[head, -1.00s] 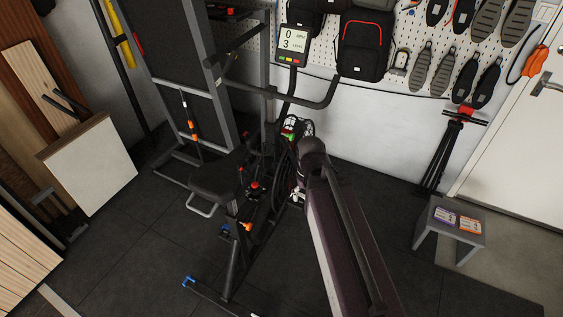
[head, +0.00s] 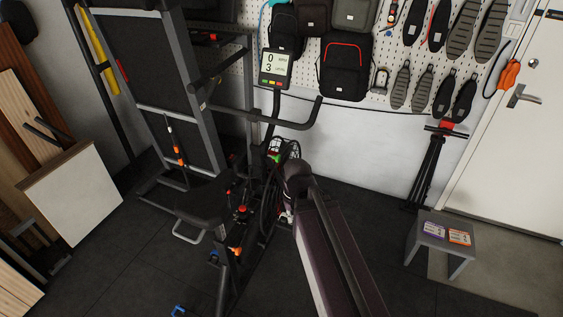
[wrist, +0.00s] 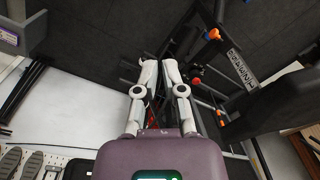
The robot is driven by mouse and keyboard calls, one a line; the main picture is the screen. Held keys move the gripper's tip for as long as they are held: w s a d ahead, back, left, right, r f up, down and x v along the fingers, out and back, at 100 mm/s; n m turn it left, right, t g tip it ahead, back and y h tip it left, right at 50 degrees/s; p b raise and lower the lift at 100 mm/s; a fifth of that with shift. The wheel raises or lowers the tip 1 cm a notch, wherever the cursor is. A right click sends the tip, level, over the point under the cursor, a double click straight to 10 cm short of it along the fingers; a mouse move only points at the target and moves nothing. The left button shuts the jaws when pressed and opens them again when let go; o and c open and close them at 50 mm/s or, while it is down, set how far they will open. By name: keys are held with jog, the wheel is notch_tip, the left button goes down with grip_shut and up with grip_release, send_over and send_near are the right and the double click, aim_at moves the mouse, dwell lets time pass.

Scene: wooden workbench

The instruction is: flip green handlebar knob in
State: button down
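The green knob (head: 275,157) is a small bright spot on the post of the black exercise bike (head: 228,270), below the handlebar (head: 300,124), in the head view. Its exact pose is too small to tell. My gripper (wrist: 160,62) shows in the wrist view with two pale fingers, a narrow gap between the tips and nothing seen held. It points toward the dark floor and bike frame. In the head view my arm's end is just below and right of the green knob and hides most of the gripper. I cannot make out the green knob in the wrist view.
A display (head: 275,66) tops the bike post. Red (head: 242,209) and orange (head: 236,250) knobs sit lower on the bike. A grey stool (head: 440,231) stands at the right, a black stand (head: 428,170) by the wall.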

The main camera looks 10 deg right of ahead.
aim_at(276, 158)
jog(key=w+a+f+m+t+y+b, duration=0.1)
jog(key=w+f+m+t+y+b, duration=0.2)
jog(key=w+b, duration=0.55)
jog(key=w+a+f+m+t+y+b, duration=0.1)
jog(key=w+f+m+t+y+b, duration=0.1)
jog(key=w+f+t+y+b, duration=0.5)
jog(key=w+d+f+m+t+h+b, duration=0.2)
jog(key=w+d+m+t+h+b, duration=0.5)
jog(key=w+d+m+b, duration=0.3)
jog(key=shift+w+d+f+m+b, duration=0.35)
jog(key=shift+w+d+b, duration=1.15)
jog(key=shift+b, duration=0.9)
jog(key=shift+d, duration=0.2)
jog(key=w+a, duration=0.5)
jog(key=w, duration=0.6)
jog(key=shift+w+f, duration=0.15)
jog(key=shift+w, duration=0.25)
